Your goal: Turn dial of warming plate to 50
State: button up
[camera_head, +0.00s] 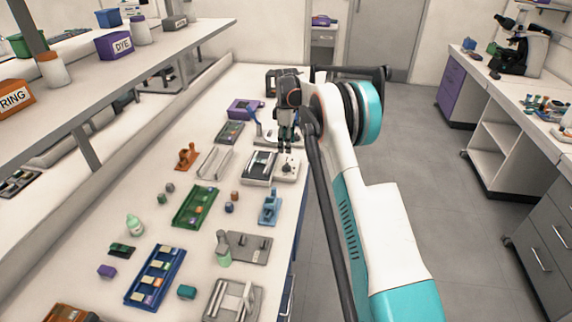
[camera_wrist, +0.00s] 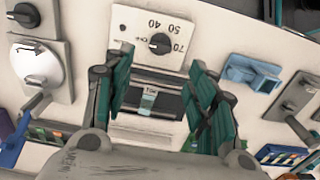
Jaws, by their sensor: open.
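The warming plate (camera_head: 258,168) lies near the right edge of the bench, with a dark top and a white control panel. In the wrist view its panel (camera_wrist: 135,55) carries a round black dial (camera_wrist: 160,43). The marks OFF, 40, 50 and 70 are around the dial, upside down in this view. I cannot tell clearly which mark the dial points to. My gripper (camera_wrist: 160,70) is open and empty, with its two teal fingers on either side of the plate, apart from the dial. In the head view my gripper (camera_head: 286,149) hangs above the plate, pointing down.
A blue device (camera_head: 270,207) stands nearer on the bench, and a white grooved rack (camera_head: 215,163) is left of the plate. A purple box (camera_head: 244,109) and dark equipment are behind. A shelf (camera_head: 150,57) runs along the left. The aisle floor on the right is clear.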

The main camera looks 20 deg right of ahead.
aim_at(286, 165)
notch_tip(286, 165, down, 10)
jog(key=b, duration=0.3)
jog(key=c, duration=1.1)
